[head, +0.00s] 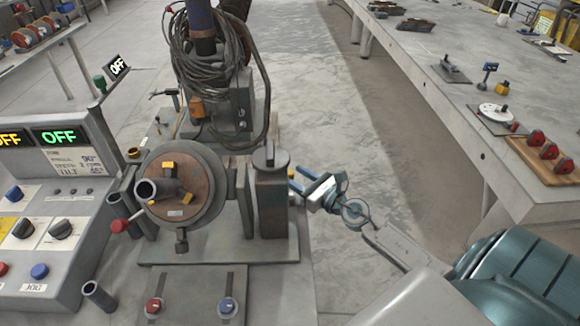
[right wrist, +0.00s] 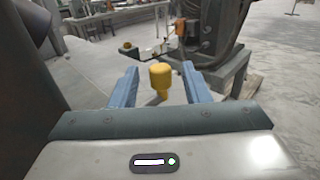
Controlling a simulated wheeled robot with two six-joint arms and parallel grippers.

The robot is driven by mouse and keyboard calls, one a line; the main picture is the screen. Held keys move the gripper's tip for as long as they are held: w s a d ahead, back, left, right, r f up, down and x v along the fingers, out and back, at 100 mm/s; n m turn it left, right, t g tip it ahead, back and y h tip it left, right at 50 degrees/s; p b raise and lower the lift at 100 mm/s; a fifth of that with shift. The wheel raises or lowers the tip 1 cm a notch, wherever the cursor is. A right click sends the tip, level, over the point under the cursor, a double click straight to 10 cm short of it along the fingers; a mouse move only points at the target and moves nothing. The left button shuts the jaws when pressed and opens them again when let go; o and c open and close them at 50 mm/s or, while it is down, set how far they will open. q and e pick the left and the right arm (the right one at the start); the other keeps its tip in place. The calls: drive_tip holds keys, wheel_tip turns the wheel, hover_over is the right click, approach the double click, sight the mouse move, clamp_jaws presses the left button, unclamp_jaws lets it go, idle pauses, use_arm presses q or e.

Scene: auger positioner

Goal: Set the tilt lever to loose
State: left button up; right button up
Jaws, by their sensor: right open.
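The positioner has a round brown faceplate (head: 182,205) with yellow clamps and a short pipe on it. A grey post (head: 271,205) stands at its right. My right gripper (head: 306,183) is just right of this post, open, with its blue fingers toward it. In the right wrist view, a yellow knob (right wrist: 160,76) shows between the open fingers (right wrist: 160,88), not gripped. It looks like a lever's end; its stem is mostly hidden. My left gripper is not in view.
A control console (head: 50,205) with a green OFF display stands at the left. A red-knobbed lever (head: 119,226) sticks out left of the faceplate. Cables (head: 205,60) hang behind. A long workbench (head: 455,100) is at the right, with open floor between.

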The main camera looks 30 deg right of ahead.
drive_tip(key=shift+x, duration=1.5)
clamp_jaws()
